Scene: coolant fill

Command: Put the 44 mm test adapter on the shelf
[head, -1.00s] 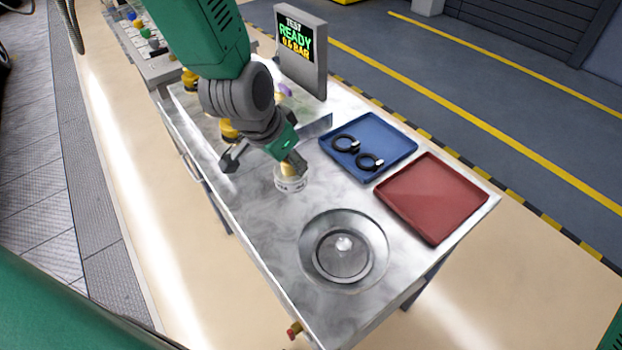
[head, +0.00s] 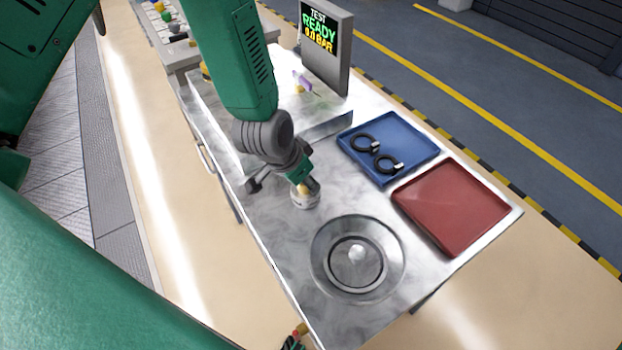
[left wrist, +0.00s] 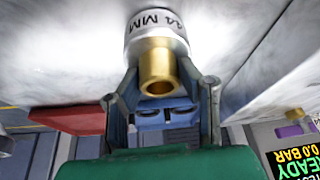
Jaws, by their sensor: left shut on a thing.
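The 44 mm test adapter (head: 304,201) is a short silver cylinder with a brass stem, on or just above the metal bench top; I cannot tell if it touches. In the left wrist view its collar (left wrist: 157,30) reads "44 MM". My left gripper (head: 291,184) is shut on the brass stem (left wrist: 158,70), with a finger on each side.
A round glassy basin (head: 325,278) lies in front of the adapter. A blue tray (head: 408,173) with two black rings and an empty red tray (head: 450,210) lie to the right. A test screen (head: 325,45) reading "READY 0.0 BAR" stands at the back.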

